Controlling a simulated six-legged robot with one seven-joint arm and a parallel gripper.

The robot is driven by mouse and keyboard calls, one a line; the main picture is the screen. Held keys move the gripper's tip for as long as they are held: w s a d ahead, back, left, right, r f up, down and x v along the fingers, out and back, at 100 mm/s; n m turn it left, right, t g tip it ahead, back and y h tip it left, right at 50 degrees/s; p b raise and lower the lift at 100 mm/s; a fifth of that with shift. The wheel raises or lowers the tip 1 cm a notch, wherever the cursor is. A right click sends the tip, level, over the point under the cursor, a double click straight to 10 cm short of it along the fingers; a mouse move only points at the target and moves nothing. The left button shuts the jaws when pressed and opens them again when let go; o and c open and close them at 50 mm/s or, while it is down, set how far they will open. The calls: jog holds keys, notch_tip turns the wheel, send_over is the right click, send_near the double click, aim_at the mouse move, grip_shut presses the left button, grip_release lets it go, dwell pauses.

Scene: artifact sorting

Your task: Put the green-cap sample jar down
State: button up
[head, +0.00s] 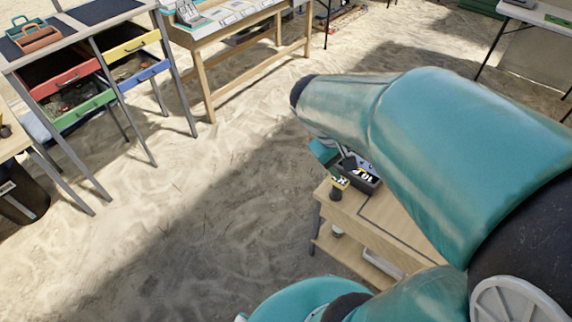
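My teal arm reaches across the right side of the head view. A small teal part, likely my wrist, shows beneath its elbow, with dark and pale pieces beside it. My gripper's fingers cannot be made out there, nor whether they hold anything. I cannot make out a green-cap sample jar. A small wooden table (345,222) stands below the arm, partly covered by it.
A drawer rack (75,80) with red, green, yellow and blue drawers stands at upper left, near a wooden display table (207,85). Open sand lies between.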

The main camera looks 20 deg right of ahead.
jog(key=s+a+r+t+y, duration=0.1)
jog(key=a+r+t+y, duration=0.1)
jog(key=a, duration=0.6)
jog(key=s+a+r+t+y, duration=0.1)
jog(key=a+r+t+y, duration=0.2)
jog(key=a, duration=0.5)
notch_tip(320, 180, up, 2)
jog(key=shift+s+r+m+t+y, duration=0.2)
jog(key=shift+m+t+y, duration=0.1)
jog(key=shift+t, duration=0.4)
